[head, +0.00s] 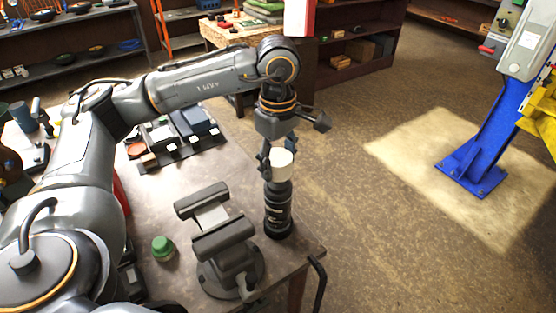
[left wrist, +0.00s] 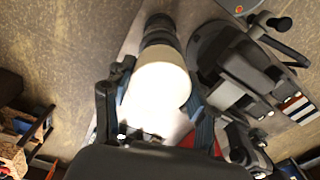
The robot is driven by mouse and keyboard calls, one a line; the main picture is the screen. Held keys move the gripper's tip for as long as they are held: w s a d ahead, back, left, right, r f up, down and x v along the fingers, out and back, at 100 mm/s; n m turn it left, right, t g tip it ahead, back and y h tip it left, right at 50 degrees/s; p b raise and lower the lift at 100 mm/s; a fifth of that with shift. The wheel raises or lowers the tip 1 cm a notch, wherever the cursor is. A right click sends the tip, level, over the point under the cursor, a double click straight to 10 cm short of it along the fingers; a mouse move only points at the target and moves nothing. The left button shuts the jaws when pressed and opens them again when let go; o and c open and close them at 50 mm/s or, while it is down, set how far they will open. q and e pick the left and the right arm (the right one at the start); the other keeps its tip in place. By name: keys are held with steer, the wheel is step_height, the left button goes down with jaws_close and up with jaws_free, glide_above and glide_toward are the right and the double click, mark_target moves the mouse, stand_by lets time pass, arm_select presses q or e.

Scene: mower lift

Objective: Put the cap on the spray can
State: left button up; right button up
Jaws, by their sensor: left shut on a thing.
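The spray can (head: 278,214) stands upright and dark near the table's right corner, beside the vise. A pale cream cap (head: 282,166) is directly above the can's top, in line with it. I cannot tell whether the cap is seated or just touching. My left gripper (head: 273,158) is shut on the cap from above and behind. In the left wrist view the bright cap (left wrist: 163,84) is between the fingers, and the dark can (left wrist: 160,37) shows beyond it. The cap hides most of the can's top. My right gripper is not in view.
A grey bench vise (head: 222,236) stands just left of the can. A green lidded item (head: 163,249) is on the table (head: 160,205) left of the vise. A tray of parts (head: 178,139) lies farther back. The table edge is close to the can's right.

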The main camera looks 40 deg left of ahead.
mark_target(278, 157)
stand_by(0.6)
arm_select(q)
steer(key=o, duration=0.5)
steer(key=shift+o, duration=0.2)
steer(key=shift+r+p, duration=3.05)
steer(key=shift+r, duration=2.45)
